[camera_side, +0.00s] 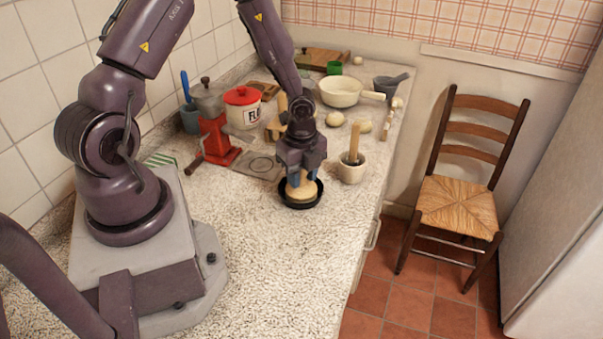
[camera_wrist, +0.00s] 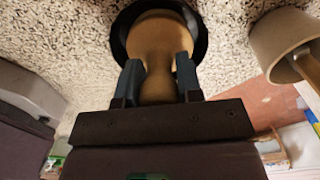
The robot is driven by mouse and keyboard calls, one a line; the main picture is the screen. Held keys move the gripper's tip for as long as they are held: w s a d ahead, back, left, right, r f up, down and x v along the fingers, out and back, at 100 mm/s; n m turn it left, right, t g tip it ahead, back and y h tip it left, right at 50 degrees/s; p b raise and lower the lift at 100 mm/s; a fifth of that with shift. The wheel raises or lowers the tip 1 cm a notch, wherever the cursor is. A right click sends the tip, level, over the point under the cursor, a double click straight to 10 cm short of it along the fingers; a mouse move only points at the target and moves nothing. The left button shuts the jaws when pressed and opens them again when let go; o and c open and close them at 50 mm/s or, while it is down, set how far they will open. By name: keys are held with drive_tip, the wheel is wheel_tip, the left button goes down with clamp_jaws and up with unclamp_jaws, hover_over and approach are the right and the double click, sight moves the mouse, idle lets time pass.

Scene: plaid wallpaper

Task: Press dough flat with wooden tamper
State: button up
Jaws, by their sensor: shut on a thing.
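The wooden tamper (camera_wrist: 157,45) is upright between the fingers of my gripper (camera_wrist: 157,80), which is shut on its narrow neck. Its wide lower end is inside a round black dish (camera_wrist: 121,33). In the side view my gripper (camera_side: 301,168) points down over the black dish (camera_side: 301,206), and the tamper's pale base (camera_side: 300,190) shows between the fingers inside the rim. The dough in the dish is hidden under the tamper, and I cannot tell its shape or whether the tamper touches it.
A stone mortar with a wooden pestle (camera_side: 351,170) stands close to the right of the dish. A red grinder (camera_side: 215,143), a flour canister (camera_side: 242,108) and a cream pan (camera_side: 341,92) stand behind. The counter in front (camera_side: 270,270) is clear. Its edge lies to the right.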

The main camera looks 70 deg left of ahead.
drive_tip(key=shift+r, duration=3.5)
